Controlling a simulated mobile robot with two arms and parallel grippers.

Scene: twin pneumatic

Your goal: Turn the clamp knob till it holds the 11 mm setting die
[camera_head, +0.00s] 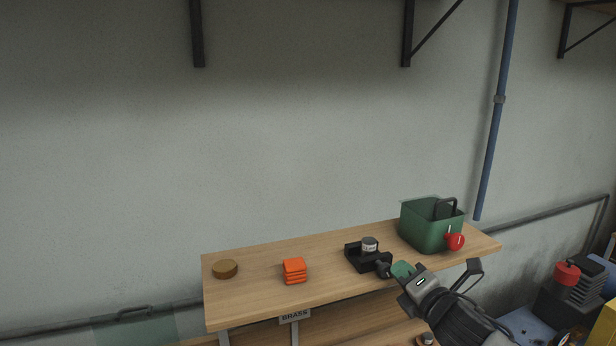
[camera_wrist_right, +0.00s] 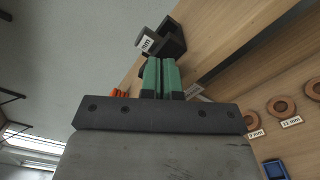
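The black clamp (camera_head: 354,257) sits on the bench top, with a grey cylindrical die (camera_head: 370,244) in it. In the wrist view the clamp (camera_wrist_right: 174,42) is beyond my fingertips, and the die (camera_wrist_right: 147,41) shows a label of which only "mm" is readable. The dark clamp knob (camera_head: 383,268) points toward my right gripper (camera_head: 400,269). The right gripper's green fingers (camera_wrist_right: 161,62) are almost together, with only a thin line between them. Their tips are close to the knob; I cannot tell whether they touch it. My left gripper is not in view.
Orange blocks (camera_head: 294,271) and a round brown piece (camera_head: 225,268) lie to the left. Several copper rings (camera_wrist_right: 283,106) with mm labels are on the lower shelf.

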